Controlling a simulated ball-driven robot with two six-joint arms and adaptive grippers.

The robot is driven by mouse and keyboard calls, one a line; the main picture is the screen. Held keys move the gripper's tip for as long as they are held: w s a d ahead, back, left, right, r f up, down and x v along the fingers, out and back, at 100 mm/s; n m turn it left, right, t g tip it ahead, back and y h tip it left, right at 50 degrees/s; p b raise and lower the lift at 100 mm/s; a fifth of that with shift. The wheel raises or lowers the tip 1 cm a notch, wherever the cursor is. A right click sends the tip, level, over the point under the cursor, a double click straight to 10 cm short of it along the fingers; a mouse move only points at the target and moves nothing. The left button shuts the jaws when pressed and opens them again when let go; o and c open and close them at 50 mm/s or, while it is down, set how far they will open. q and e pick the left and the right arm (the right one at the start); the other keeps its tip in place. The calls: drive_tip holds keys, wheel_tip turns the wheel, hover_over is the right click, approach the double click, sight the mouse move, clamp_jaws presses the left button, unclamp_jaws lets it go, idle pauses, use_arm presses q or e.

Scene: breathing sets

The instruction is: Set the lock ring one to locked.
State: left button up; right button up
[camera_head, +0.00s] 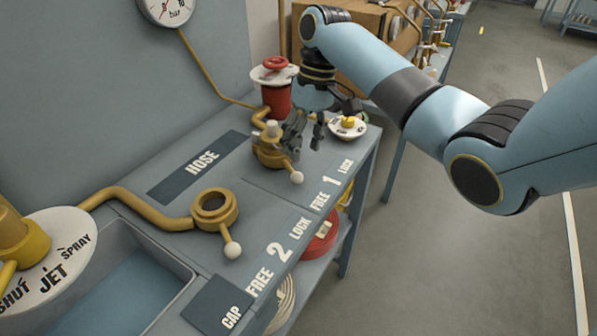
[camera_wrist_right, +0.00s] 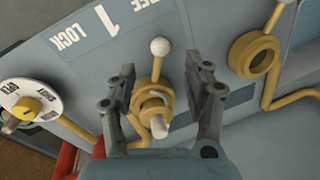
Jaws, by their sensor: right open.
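Lock ring one (camera_head: 268,154) is a brass collar on the bench with a short lever ending in a white ball (camera_head: 297,178). A pale plug stands in the collar. In the right wrist view the collar (camera_wrist_right: 146,92) lies between my fingers, and the lever's ball (camera_wrist_right: 160,46) points away from LOCK (camera_wrist_right: 70,40), toward the FREE side of the printed 1. My right gripper (camera_head: 305,133) is open over the ring; its fingers also show in the right wrist view (camera_wrist_right: 168,85), one on each side. Contact cannot be told. My left gripper is not in view.
Lock ring two (camera_head: 214,209), empty, stands nearer with its own lever. A red valve post (camera_head: 277,92) and a small white dial (camera_head: 347,126) with a yellow knob stand close behind my gripper. A sink (camera_head: 130,285) and a SHUT/JET/SPRAY dial (camera_head: 62,250) are at front left.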

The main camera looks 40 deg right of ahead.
sight(299, 173)
drive_tip(key=f, duration=0.3)
drive_tip(key=a+f, duration=0.1)
drive_tip(key=f, duration=0.3)
drive_tip(key=shift+a+f, duration=0.2)
drive_tip(key=shift+f, duration=0.05)
clamp_jaws()
